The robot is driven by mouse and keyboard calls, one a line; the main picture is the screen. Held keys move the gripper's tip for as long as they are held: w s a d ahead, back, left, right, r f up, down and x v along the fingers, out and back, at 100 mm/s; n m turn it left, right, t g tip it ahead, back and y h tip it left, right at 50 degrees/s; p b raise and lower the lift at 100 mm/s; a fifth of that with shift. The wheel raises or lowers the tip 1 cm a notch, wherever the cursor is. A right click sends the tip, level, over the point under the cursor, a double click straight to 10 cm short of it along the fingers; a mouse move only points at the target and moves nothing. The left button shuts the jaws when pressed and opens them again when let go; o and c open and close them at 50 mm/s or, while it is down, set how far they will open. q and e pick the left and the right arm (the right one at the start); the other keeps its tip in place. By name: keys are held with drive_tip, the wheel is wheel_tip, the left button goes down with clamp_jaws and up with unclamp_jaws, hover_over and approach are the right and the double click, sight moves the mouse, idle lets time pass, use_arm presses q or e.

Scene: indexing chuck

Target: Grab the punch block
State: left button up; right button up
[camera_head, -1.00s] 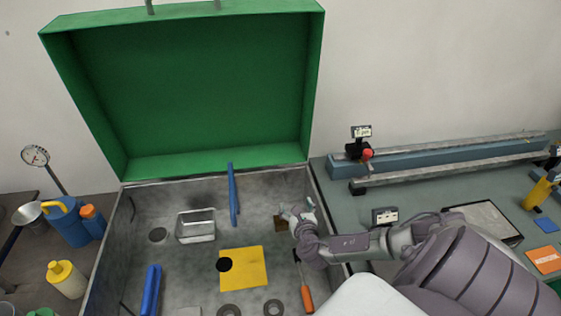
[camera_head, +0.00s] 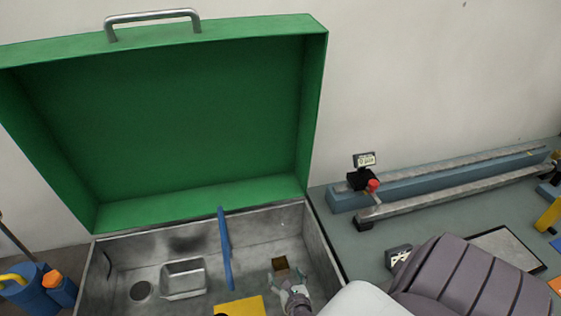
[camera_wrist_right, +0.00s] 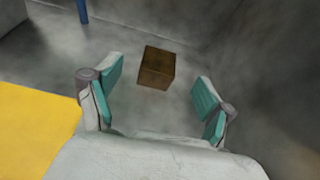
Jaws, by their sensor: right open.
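The punch block seems to be the small brown block (camera_wrist_right: 157,68) on the grey floor of the open green-lidded case. In the right wrist view it lies just ahead of my right gripper (camera_wrist_right: 157,100), between the lines of its two fingers and not touched by them. In the head view the brown block (camera_head: 280,263) is at the case's right part, with my right gripper (camera_head: 287,277) right in front of it. The right gripper is open and empty, its teal pads apart. My left gripper is not in view.
The case wall (camera_head: 322,240) rises close to the right of the block. A yellow sheet (camera_head: 240,306) lies to the left. A blue bar (camera_head: 225,250) and a metal tray (camera_head: 183,278) are further left. The raised green lid (camera_head: 170,130) stands behind.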

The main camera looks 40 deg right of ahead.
sight(280, 262)
drive_tip(key=x, duration=0.3)
drive_tip(key=shift+w, duration=0.1)
drive_tip(key=x, duration=0.3)
drive_tip(key=shift+f, duration=0.3)
drive_tip(key=shift+w+d+f, duration=0.2)
drive_tip(key=shift+w+d, duration=0.05)
drive_tip(key=shift+w, duration=0.15)
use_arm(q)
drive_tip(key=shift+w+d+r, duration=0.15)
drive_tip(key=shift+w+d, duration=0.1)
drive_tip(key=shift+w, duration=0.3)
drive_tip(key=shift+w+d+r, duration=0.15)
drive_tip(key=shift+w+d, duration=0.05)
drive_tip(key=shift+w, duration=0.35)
use_arm(e)
drive_tip(key=shift+c, duration=1)
clamp_jaws()
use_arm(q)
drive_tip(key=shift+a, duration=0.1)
use_arm(e)
drive_tip(key=shift+r, duration=0.1)
